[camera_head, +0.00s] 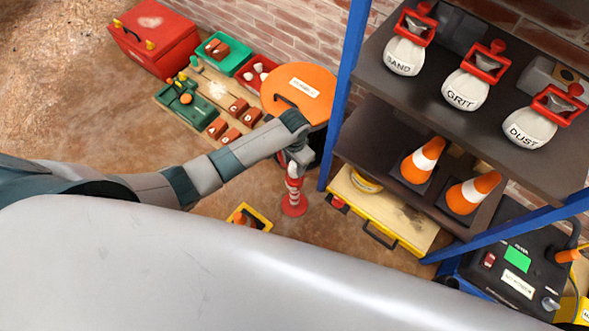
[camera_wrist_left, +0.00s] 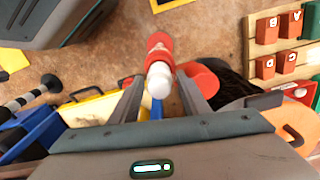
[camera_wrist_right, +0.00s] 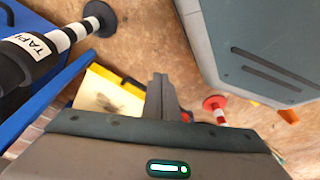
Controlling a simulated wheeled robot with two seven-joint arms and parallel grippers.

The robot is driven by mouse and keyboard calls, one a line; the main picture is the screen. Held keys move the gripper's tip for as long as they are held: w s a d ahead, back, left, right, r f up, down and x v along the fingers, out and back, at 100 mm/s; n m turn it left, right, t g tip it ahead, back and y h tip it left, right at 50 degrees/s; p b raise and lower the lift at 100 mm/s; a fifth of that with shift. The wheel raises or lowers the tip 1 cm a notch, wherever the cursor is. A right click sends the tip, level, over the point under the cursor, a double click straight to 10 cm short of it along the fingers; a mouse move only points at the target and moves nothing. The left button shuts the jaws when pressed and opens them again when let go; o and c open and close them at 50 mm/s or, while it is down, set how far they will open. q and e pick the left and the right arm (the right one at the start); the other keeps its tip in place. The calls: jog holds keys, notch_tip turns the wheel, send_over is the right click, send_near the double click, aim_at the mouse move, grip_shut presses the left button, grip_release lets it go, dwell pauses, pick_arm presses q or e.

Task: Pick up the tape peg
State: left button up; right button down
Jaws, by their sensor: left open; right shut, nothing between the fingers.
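The tape peg (camera_wrist_right: 42,45), black-and-white striped with a "TAP…" label and a round black base (camera_wrist_right: 100,18), shows at the upper left of the right wrist view. A striped peg like it (camera_wrist_left: 28,98) is at the left of the left wrist view. I cannot make it out in the head view. My left gripper (camera_head: 296,160) is open above a red-and-white peg (camera_head: 293,195); in the left wrist view that peg (camera_wrist_left: 160,60) shows between its fingers (camera_wrist_left: 160,82), not gripped. My right gripper (camera_wrist_right: 162,90) is shut and empty, right of the tape peg.
A blue-framed shelf (camera_head: 340,95) holds labelled bags and orange cones. An orange-topped drum (camera_head: 320,85) and a red toolbox (camera_head: 153,35) stand by the brick wall. Brown floor at left is clear.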

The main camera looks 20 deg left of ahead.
pick_arm(q)
notch_tip(320, 180, down, 2)
jog(key=shift+f, duration=0.5)
pick_arm(e)
jog(key=shift+w+a+r, duration=0.15)
jog(key=shift+r, duration=0.75)
jog(key=shift+w, duration=0.2)
pick_arm(q)
jog(key=c, duration=0.9)
